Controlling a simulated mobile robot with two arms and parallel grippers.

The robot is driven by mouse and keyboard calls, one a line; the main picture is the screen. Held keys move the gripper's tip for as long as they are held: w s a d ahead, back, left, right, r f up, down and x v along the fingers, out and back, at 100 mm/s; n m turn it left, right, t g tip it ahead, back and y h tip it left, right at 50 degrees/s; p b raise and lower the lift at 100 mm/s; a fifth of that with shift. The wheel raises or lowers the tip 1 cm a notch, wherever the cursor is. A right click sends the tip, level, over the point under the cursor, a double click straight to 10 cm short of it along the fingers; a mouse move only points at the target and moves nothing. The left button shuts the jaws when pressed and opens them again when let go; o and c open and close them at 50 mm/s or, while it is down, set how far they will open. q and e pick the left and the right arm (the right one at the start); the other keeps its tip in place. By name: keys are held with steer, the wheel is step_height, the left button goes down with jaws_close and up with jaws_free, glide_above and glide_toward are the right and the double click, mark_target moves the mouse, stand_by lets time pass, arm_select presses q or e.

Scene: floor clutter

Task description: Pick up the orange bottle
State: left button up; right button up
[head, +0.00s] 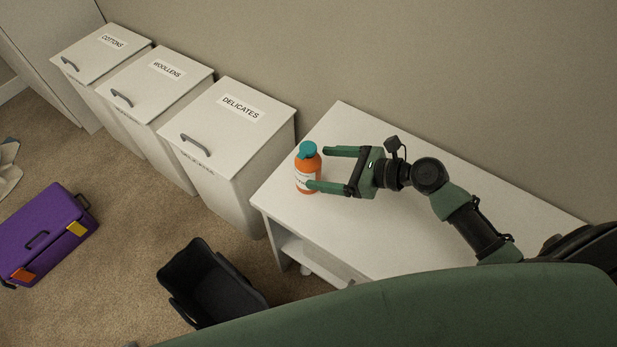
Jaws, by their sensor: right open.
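The orange bottle (309,166) has a teal cap and a pale label. It stands upright on the white table (400,232), near its left end. My right gripper (317,168) is open, with its green fingers pointing left at the bottle. One fingertip is by the cap side and the other overlaps the bottle's lower part in the picture. I cannot tell whether either finger touches it. My left gripper is not in view.
Lidded white bins labelled cottons (101,57), woollens (157,88) and delicates (227,126) line the wall left of the table. A black open bin (208,285) and a purple case (45,232) are on the carpet. The tabletop around the bottle is clear.

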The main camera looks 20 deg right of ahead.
mark_target(299, 168)
steer(key=shift+w+f, duration=0.2)
steer(key=shift+f, duration=0.5)
steer(key=shift+w+a, duration=0.2)
steer(key=shift+a, duration=0.15)
steer(key=x, duration=0.7)
steer(key=shift+s+d+f, duration=0.1)
steer(key=shift+f, duration=0.05)
steer(key=c, duration=1.8)
steer(key=shift+o, duration=0.2)
